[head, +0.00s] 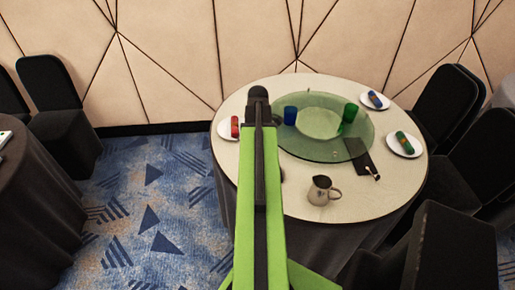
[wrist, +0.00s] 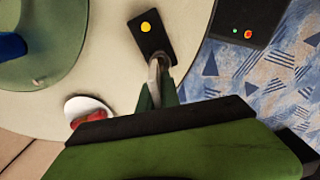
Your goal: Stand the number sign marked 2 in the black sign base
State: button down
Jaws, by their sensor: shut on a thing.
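In the wrist view my gripper (wrist: 160,88) is shut on a narrow pale grey piece (wrist: 155,72), seen nearly edge-on. It looks like the number sign, but no 2 can be read. Just past the fingertips is a black plate (wrist: 142,40) with a yellow dot, over the cream tabletop. I cannot tell whether the grey piece touches it, or whether it is the sign base. In the head view my arm hides the gripper and what it holds. A flat black slab (head: 358,158) with a small silver piece at its lower end lies at the glass turntable's right edge.
The round table (head: 350,207) carries a glass turntable (head: 300,147), a blue cup (head: 290,115), a green cup (head: 350,112) and a metal jug (head: 320,191). A plate with a red item (wrist: 88,106) is close to my gripper. Black chairs (head: 445,100) stand at the right.

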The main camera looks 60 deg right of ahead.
jog(key=shift+f, duration=0.35)
jog(key=c, duration=1.5)
grip_release()
notch_tip(320, 180, up, 18)
jog(key=p, duration=1.7)
jog(key=shift+f, duration=0.25)
jog(key=shift+f, duration=0.1)
